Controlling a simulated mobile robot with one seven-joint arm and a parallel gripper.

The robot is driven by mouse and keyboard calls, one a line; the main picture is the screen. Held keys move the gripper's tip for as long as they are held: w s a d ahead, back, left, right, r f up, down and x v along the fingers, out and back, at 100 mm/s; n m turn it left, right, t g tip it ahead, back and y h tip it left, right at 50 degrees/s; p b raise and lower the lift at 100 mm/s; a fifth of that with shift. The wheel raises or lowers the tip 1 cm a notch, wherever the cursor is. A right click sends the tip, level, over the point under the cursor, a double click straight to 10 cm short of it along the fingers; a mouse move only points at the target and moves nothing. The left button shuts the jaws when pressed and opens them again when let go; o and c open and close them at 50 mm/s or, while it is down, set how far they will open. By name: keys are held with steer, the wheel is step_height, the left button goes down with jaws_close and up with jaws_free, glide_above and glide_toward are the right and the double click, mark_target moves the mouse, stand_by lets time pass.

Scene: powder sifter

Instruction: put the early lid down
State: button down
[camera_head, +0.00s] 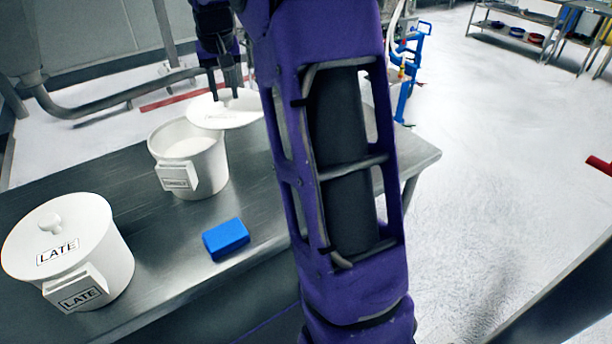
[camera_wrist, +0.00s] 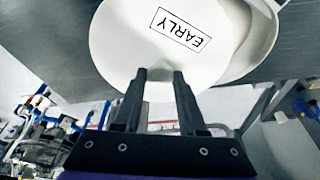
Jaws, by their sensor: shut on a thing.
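The early lid (camera_head: 228,112) is a white disc held in the air beside and above the open white pot (camera_head: 184,152) on the table. Its printed EARLY label shows in the wrist view, where the lid (camera_wrist: 140,50) fills the top middle. My gripper (camera_head: 229,92) points down and is shut on the lid's knob. The fingers also show in the wrist view (camera_wrist: 160,76), and they hide most of the knob. The pot's open mouth is partly uncovered; its label is too small to read surely. The lid overlaps the pot's right rim in the head view.
A closed white pot marked LATE (camera_head: 70,250) stands at the table's left front. A blue block (camera_head: 226,238) lies on the steel table (camera_head: 150,270) in front of the open pot. Bare tabletop shows between the pots. My purple arm hides part of the table's right side.

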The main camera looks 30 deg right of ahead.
steer(key=s+d+f+m+b, duration=0.1)
steer(key=s+d+f, duration=0.3)
steer(key=s+d, duration=0.25)
steer(key=s+d+f+b, duration=0.1)
steer(key=s+d+f, duration=0.45)
steer(key=d, duration=0.25)
steer(key=shift+s+f+b, duration=0.2)
steer(key=shift+f+b, duration=0.3)
steer(key=shift+f, duration=4.35)
steer(key=shift+c, duration=2.4)
jaws_free()
steer(key=shift+r, duration=0.5)
steer(key=p+v, duration=0.1)
steer(key=v, duration=1)
steer(key=shift+a+p, duration=0.2)
steer(key=shift+p, duration=0.1)
